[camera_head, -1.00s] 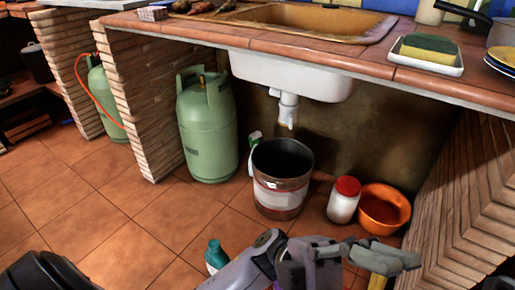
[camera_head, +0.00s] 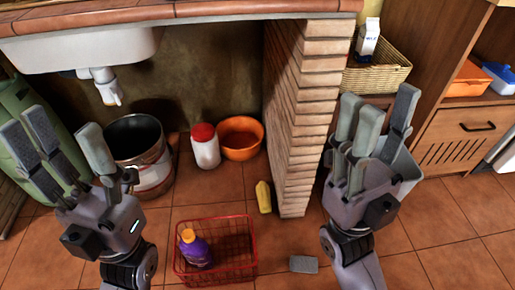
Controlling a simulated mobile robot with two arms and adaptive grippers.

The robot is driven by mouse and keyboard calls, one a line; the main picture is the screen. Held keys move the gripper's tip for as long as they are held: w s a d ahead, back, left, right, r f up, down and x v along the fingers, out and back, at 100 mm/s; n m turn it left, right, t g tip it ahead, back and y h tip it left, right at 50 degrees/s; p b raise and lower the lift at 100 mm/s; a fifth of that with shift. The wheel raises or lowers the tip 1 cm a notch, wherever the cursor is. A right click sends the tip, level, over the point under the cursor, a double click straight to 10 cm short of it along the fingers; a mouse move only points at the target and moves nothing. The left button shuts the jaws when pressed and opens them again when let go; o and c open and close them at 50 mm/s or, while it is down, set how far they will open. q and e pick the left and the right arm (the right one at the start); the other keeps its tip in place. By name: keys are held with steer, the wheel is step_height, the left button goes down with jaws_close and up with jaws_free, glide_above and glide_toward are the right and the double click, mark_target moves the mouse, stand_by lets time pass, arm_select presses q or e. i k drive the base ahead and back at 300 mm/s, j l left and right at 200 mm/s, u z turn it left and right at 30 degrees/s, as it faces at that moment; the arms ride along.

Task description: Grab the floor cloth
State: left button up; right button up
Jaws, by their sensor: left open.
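I cannot pick out the floor cloth with certainty. A small yellow item (camera_head: 264,197) lies on the tiles at the foot of the brick pillar, and a flat grey piece (camera_head: 303,264) lies on the tiles further front; either could be a cloth. My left gripper (camera_head: 64,145) is open and empty, raised in front of the green gas bottle and the bucket. My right gripper (camera_head: 378,118) is raised in front of the pillar's right side, its fingertips apart and nothing seen between them. The yellow and grey items lie between the two grippers, apart from both.
A red wire basket (camera_head: 248,233) holds a purple bottle (camera_head: 194,250). A bucket (camera_head: 137,141), a red-lidded jar (camera_head: 205,147) and an orange bowl (camera_head: 242,139) stand under the sink. The brick pillar (camera_head: 307,120) stands beside my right gripper.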

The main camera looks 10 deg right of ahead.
mark_target(305, 264)
steer(key=k+l+z, duration=0.5)
steer(key=i+l+u, duration=0.3)
steer(key=l, duration=0.3)
steer(key=i+l+u, duration=0.25)
steer(key=i+l, duration=0.15)
steer(key=l, duration=0.25)
